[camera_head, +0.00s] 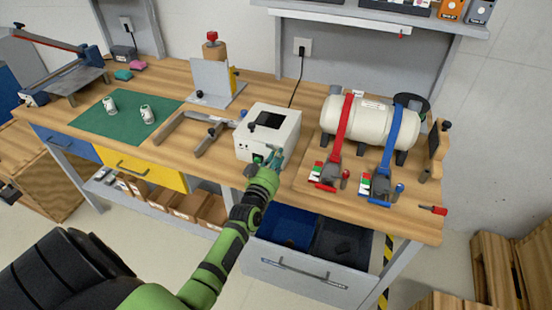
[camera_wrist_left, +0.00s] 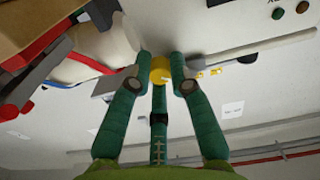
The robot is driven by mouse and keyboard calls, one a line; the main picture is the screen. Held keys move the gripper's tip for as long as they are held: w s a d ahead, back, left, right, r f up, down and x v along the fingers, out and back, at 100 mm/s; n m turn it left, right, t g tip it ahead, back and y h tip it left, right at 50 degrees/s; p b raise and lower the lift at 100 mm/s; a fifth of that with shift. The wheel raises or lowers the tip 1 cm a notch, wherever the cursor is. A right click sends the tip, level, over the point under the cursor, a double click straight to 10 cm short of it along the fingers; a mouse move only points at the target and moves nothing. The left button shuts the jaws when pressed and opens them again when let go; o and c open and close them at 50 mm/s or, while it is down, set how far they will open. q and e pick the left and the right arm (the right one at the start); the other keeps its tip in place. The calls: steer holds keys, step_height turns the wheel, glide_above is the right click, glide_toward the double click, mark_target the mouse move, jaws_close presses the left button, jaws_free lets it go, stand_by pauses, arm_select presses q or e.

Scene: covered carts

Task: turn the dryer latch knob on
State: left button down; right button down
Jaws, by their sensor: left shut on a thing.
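The white box-shaped unit (camera_head: 284,118), which I take for the dryer, stands at the middle of the workbench with a dark window on top. My left gripper (camera_head: 268,158) is at its front face and hides part of it. In the left wrist view a round yellow knob (camera_wrist_left: 160,69) sits between the two green fingertips of that gripper (camera_wrist_left: 160,76). The fingers are closed on the knob from both sides. A label or mark showing which way the knob is turned cannot be made out. My right gripper does not show.
A white tank (camera_head: 371,119) with red and blue straps stands right of the unit. A grey forked fixture (camera_head: 209,139) and a green mat (camera_head: 128,119) lie to the left.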

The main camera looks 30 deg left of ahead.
arm_select(q)
steer(key=shift+w+a+r, duration=0.1)
steer(key=shift+r, duration=0.4)
steer(key=c, duration=1.1)
jaws_free()
steer(key=shift+c, duration=0.2)
steer(key=shift+f, duration=0.25)
steer(key=v, duration=1.2)
